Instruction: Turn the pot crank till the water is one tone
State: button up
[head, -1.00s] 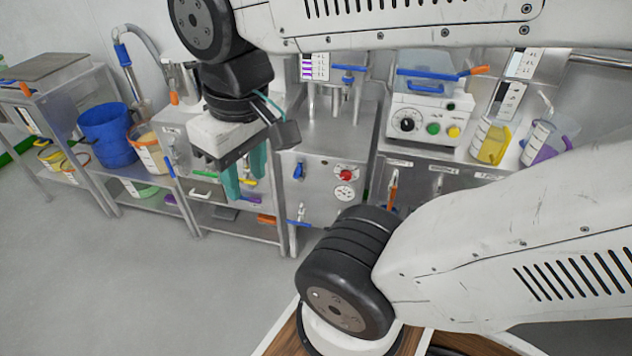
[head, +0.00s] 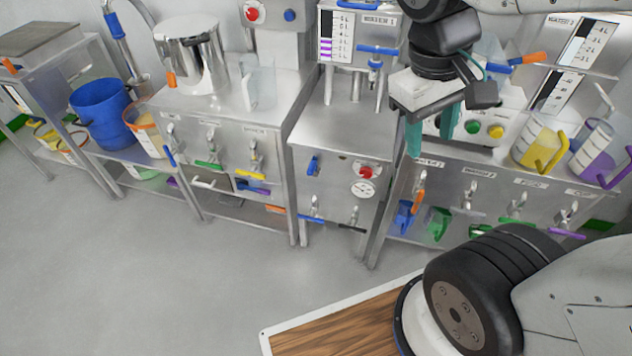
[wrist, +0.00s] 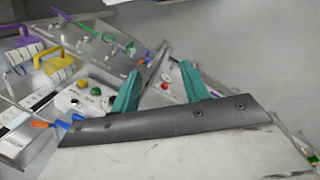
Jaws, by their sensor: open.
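My gripper (head: 432,132) is open, its two teal fingers apart and pointing down in front of the white control unit (head: 508,102). It holds nothing; the wrist view also shows the spread fingers (wrist: 160,72). Orange and blue handles (wrist: 42,124) show at lower left in the wrist view. The gripper is apart from them. The water's tone cannot be made out. A shiny steel pot (head: 192,58) stands on the left cabinet.
Jugs of yellow (head: 532,145) and purple (head: 592,160) liquid stand right of the white unit. A middle cabinet (head: 345,130) carries a red knob and a gauge. Taps with coloured handles stick out along the fronts. A blue bucket (head: 100,112) is at left. Grey floor in front is clear.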

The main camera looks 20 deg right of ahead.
jog(key=w+d+f+n+g+h, duration=0.4)
jog(key=w+h, duration=0.3)
jog(key=w, duration=0.4)
jog(key=n+t+h, duration=0.7)
jog(key=n+t, duration=0.6)
jog(key=n, duration=0.1)
send_over(312, 167)
jog(key=s+d, duration=0.3)
jog(key=s, duration=0.3)
notch_tip(312, 167, down, 21)
jog(key=a+f+n+t+y, duration=0.2)
jog(key=f, duration=0.3)
jog(key=a+f+n+t+y, duration=0.1)
jog(key=a+f+n+t, duration=0.1)
jog(key=f, duration=0.3)
jog(key=a+f+n+t+y, duration=0.2)
jog(key=a+f+n, duration=0.1)
jog(key=f, duration=0.3)
jog(key=shift+w+n+y, duration=0.3)
jog(key=shift+w+n, duration=0.05)
jog(key=shift+n, duration=0.15)
jog(key=x, duration=0.7)
jog(key=shift+w, duration=0.35)
jog(key=shift+d, duration=0.1)
grip_shut()
